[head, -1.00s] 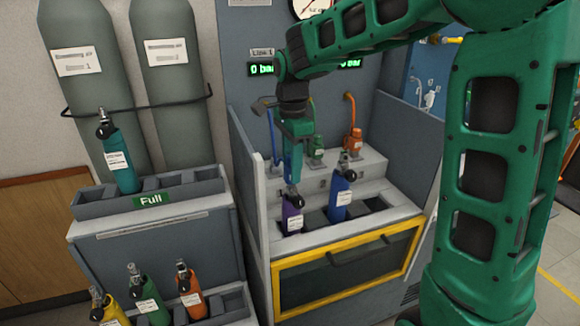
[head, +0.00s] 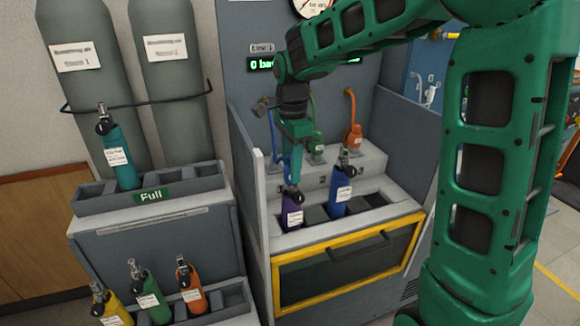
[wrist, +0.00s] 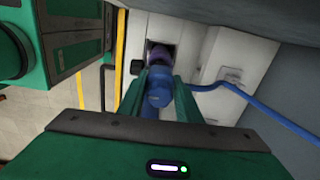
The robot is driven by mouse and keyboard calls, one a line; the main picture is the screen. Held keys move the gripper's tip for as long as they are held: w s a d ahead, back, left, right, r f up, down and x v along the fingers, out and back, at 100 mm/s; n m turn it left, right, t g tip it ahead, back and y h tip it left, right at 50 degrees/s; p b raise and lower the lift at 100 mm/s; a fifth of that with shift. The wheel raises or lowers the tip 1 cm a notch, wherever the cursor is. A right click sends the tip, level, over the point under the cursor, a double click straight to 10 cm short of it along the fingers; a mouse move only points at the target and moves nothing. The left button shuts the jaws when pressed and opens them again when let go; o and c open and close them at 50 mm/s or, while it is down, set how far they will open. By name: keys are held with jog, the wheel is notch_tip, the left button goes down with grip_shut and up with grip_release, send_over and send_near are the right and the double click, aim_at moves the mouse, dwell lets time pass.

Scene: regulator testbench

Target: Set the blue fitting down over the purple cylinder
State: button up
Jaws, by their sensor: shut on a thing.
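The purple cylinder (head: 292,213) stands in the left slot of the bench tray, with a white label on its front. My gripper (head: 292,182) points down right above its top. In the wrist view my gripper (wrist: 159,86) is shut on the blue fitting (wrist: 158,92), whose blue hose runs off to the right. The purple cylinder's top (wrist: 160,53) shows just beyond the fitting, in line with it. The fitting is mostly hidden by the fingers in the head view. I cannot tell whether it touches the cylinder's valve.
A blue cylinder (head: 340,196) stands close on the right in the same tray. Green (head: 316,143) and orange (head: 353,136) fittings hang behind. Side panels flank the bench. A rack at left holds a teal cylinder (head: 120,158) and several others below.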

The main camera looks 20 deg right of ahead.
jog(key=o, duration=1.3)
jog(key=shift+o, duration=0.2)
notch_tip(320, 180, up, 11)
jog(key=shift+f, duration=0.15)
jog(key=s+d+f+n, duration=0.4)
jog(key=s+d+n, duration=0.1)
jog(key=s+d, duration=0.8)
jog(key=s+d+f+n, duration=0.2)
jog(key=s+f+n, duration=0.1)
jog(key=s, duration=0.6)
jog(key=s+d+f+n, duration=0.2)
jog(key=s+f, duration=0.3)
jog(key=s, duration=0.4)
jog(key=shift+s+d+f+n, duration=0.15)
jog(key=shift+s+f+n, duration=0.1)
jog(key=shift+n, duration=0.25)
